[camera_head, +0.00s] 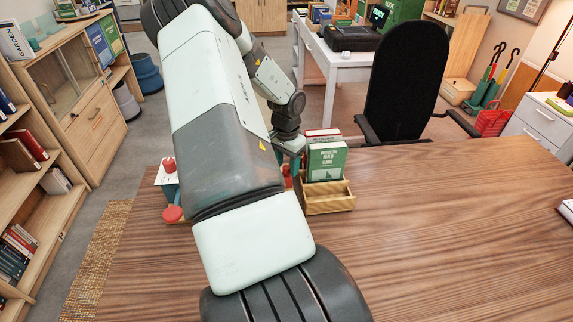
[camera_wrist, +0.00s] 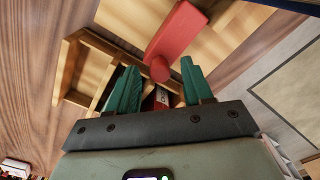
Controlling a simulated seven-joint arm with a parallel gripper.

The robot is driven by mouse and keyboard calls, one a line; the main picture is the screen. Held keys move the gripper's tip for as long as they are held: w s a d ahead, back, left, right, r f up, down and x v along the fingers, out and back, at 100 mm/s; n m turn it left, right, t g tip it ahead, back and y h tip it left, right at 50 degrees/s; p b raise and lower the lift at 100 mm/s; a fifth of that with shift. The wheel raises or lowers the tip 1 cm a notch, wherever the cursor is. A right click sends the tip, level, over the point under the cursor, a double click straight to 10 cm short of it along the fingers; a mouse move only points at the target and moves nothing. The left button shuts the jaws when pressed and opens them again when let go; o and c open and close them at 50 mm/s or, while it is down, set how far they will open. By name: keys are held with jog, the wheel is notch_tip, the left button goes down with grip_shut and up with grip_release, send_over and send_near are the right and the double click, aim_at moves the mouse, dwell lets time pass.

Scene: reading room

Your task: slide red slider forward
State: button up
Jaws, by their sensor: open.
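In the wrist view a red slider (camera_wrist: 178,40), a long red bar with a rounded end, lies on a pale wooden surface. Its rounded end shows between the two green fingers of my gripper (camera_wrist: 159,67). The fingers are spread apart; I cannot tell whether either one touches the red piece. In the head view my arm hides most of this spot. Only a bit of red (camera_head: 287,176) shows beside my gripper (camera_head: 293,163), left of the wooden box.
A wooden divided box (camera_head: 328,205) with a green book (camera_head: 326,161) stands right beside my gripper. Left of my arm are a red-topped item (camera_head: 169,164) and a round red piece (camera_head: 172,214).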

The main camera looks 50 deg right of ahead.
jog(key=shift+f, duration=0.25)
grip_shut()
jog(key=shift+w+a, duration=0.95)
jog(key=shift+w, duration=0.05)
grip_release()
